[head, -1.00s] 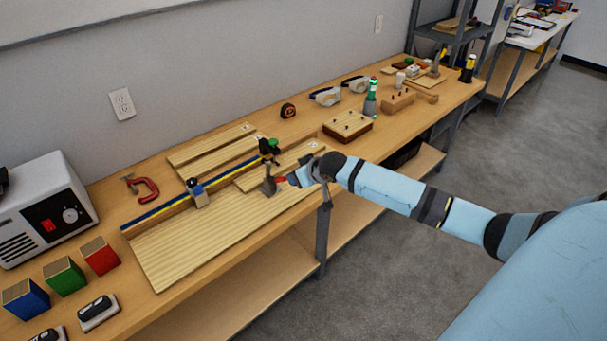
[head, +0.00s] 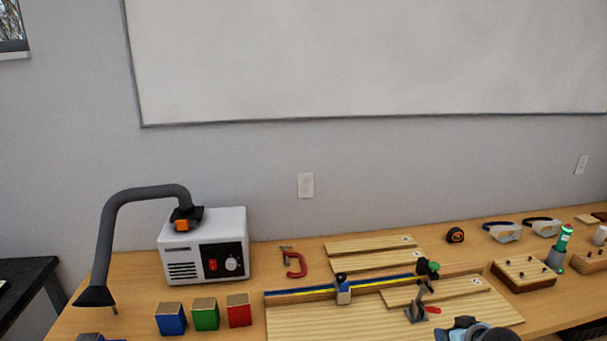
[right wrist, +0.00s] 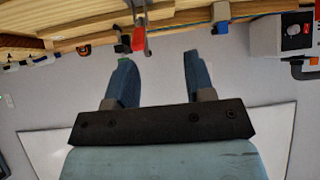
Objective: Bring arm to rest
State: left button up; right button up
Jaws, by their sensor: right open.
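My right gripper (right wrist: 158,58) is open, with nothing between its two blue fingers in the right wrist view. In the head view only part of my right arm's end (head: 470,330) shows at the bottom edge, over the front of the wooden jig board (head: 300,322). A grey toggle clamp (head: 416,313) with a red handle stands on the board just left of it. In the right wrist view the red handle (right wrist: 138,38) appears beyond the fingertips, apart from them. My left gripper is not clearly visible.
The workbench holds a white fume extractor (head: 205,247), blue (head: 171,319), green (head: 205,314) and red (head: 239,311) blocks, a red C-clamp (head: 294,263), a tape measure (head: 455,235), goggles (head: 503,232) and a drilled wooden block (head: 523,273). A whiteboard (head: 350,60) hangs above.

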jog(key=s+a+f+n+y+p, duration=0.1)
jog(key=s+a+f, duration=0.3)
jog(key=s+a, duration=0.3)
jog(key=s+a+f+y+p, duration=0.1)
jog(key=s+a+f, duration=0.3)
jog(key=s+a, duration=0.6)
jog(key=s, duration=0.3)
jog(key=s+a+t+p, duration=0.1)
jog(key=s+a, duration=0.2)
jog(key=s, duration=0.4)
jog(key=shift+s+a, duration=0.35)
